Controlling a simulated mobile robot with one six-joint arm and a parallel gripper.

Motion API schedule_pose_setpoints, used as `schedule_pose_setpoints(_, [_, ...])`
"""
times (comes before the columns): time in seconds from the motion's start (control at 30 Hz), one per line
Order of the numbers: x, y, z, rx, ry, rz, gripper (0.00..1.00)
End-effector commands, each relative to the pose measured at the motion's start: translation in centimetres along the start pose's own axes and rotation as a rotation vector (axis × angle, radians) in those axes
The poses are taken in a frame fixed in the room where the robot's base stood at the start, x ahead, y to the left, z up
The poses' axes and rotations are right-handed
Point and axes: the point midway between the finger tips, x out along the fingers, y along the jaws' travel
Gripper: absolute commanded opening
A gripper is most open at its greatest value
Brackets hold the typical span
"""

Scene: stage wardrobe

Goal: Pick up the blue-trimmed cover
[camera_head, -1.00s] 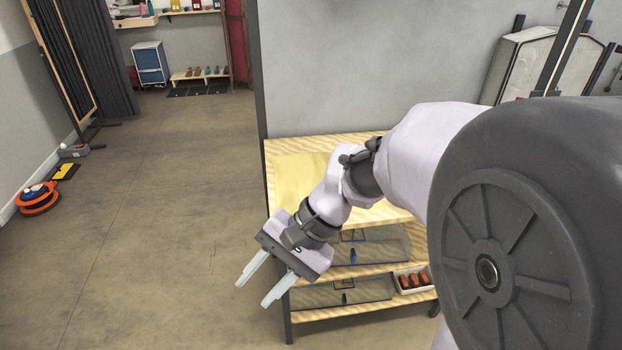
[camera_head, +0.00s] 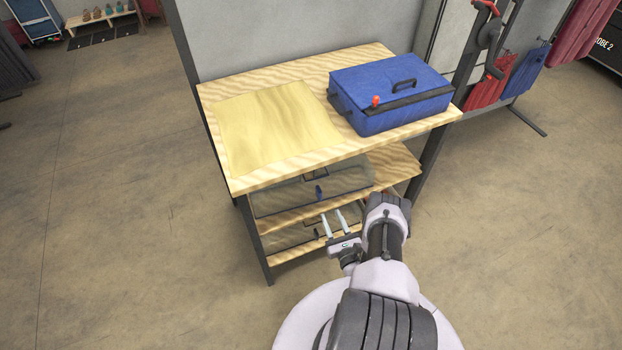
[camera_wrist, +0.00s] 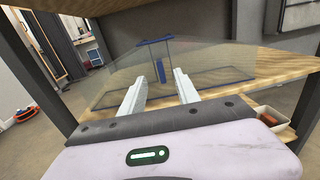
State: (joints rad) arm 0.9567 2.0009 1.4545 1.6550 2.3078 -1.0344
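In the wrist view a clear, see-through cover (camera_wrist: 215,66) with blue trim and a blue upright handle (camera_wrist: 160,71) lies on a wooden shelf ahead of my gripper (camera_wrist: 159,78). The two pale fingers are apart and empty, and the handle shows between their tips, beyond them. In the head view my gripper (camera_head: 332,216) is at the front of the shelf unit, low, by the lower shelf.
The wooden tabletop (camera_head: 360,62) carries a yellowish sheet (camera_head: 270,125) and a blue case (camera_head: 390,90) with a red part. A small white tray (camera_wrist: 270,120) with orange-brown items sits right of the cover. Dark posts (camera_head: 255,245) flank the shelves. Open floor lies left.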

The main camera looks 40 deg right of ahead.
Motion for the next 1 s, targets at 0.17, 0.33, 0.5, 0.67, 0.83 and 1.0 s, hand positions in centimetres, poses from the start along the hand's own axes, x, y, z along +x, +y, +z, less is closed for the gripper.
schedule_pose_setpoints(0.17, [4.9, 0.2, -0.7, 0.0, -0.002, 0.006, 0.38])
schedule_pose_setpoints(0.33, [7.1, 0.2, -0.6, 0.002, 0.001, 0.005, 0.38])
schedule_pose_setpoints(0.5, [10.4, 0.3, -1.5, 0.001, -0.001, 0.007, 0.38])
schedule_pose_setpoints(0.67, [12.1, 0.2, -1.1, 0.003, 0.002, 0.005, 0.38])
schedule_pose_setpoints(0.83, [12.1, 0.2, -0.9, 0.003, 0.002, 0.005, 0.38])
schedule_pose_setpoints(1.0, [12.1, 0.2, -0.9, 0.003, 0.002, 0.005, 0.07])
